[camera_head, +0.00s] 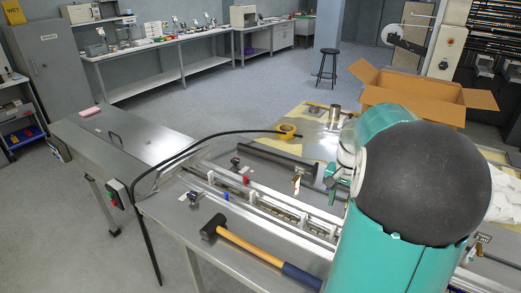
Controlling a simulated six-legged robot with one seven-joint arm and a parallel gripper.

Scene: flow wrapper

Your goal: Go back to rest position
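My arm, teal with a large black rounded joint, fills the right foreground. What looks like part of my gripper (332,183), small teal finger-like pieces, shows at the left edge of the arm, above the flow wrapper (262,200). The rest of it is hidden behind the arm, so I cannot tell whether it is open or shut, or whether it holds anything. The wrapper is a long metal bed with rails and white blocks.
A hammer (250,248) with a wooden and blue handle lies on the front metal surface. An open cardboard box (408,92) stands behind my arm. A metal table (120,140) with a pink block (90,111) is at left. The floor between it and the back benches is clear.

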